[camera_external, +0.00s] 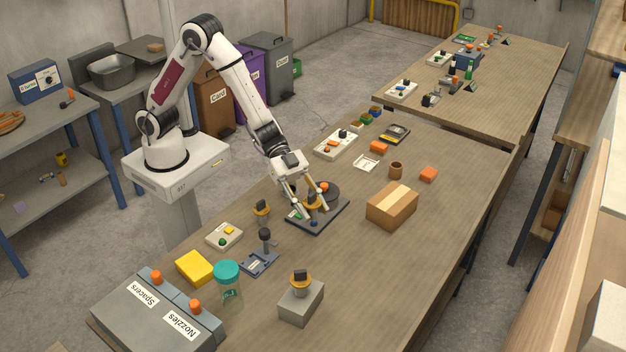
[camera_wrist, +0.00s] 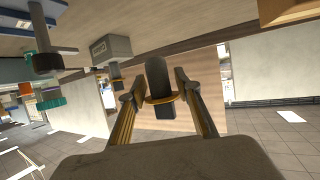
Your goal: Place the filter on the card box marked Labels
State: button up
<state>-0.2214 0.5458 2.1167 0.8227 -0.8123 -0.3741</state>
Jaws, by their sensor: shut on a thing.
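My gripper (camera_external: 313,212) is shut on a dark piece with an orange collar (camera_external: 312,201), low over the dark station at the table's middle. In the wrist view the dark piece (camera_wrist: 158,85) sits between the two fingers (camera_wrist: 157,100). It may be the filter, but no marking shows on it. A brown card box (camera_external: 392,206) with a pale tape strip stands to the right of my gripper, closed and apart from it. No Labels marking is readable on its visible sides.
The dark station (camera_external: 331,219) with a round black part is under my gripper. Similar orange-collared pieces stand at the left (camera_external: 262,209) and on a grey block (camera_external: 300,282). The table's right front is clear.

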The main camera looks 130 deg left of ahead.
dwell(0.4)
jog(key=shift+a+f, duration=0.2)
jog(key=shift+f, duration=0.05)
jog(key=w+a+r+n+y, duration=0.3)
jog(key=w+a, duration=0.1)
jog(key=a, duration=0.3)
jog(key=w+a+r+n+y, duration=0.2)
jog(key=w+a+n+y, duration=0.1)
jog(key=a, duration=0.5)
jog(key=w+a+r+n+y, duration=0.3)
jog(key=w+a, duration=0.3)
jog(key=a, duration=0.2)
jog(key=shift+a+r+y, duration=0.2)
jog(key=shift+r+y, duration=0.1)
jog(key=shift+y, duration=0.3)
jog(key=shift+w+a, duration=0.1)
jog(key=shift+a, duration=0.05)
jog(key=shift+f, duration=0.3)
jog(key=shift+f, duration=0.15)
jog(key=shift+f, duration=0.1)
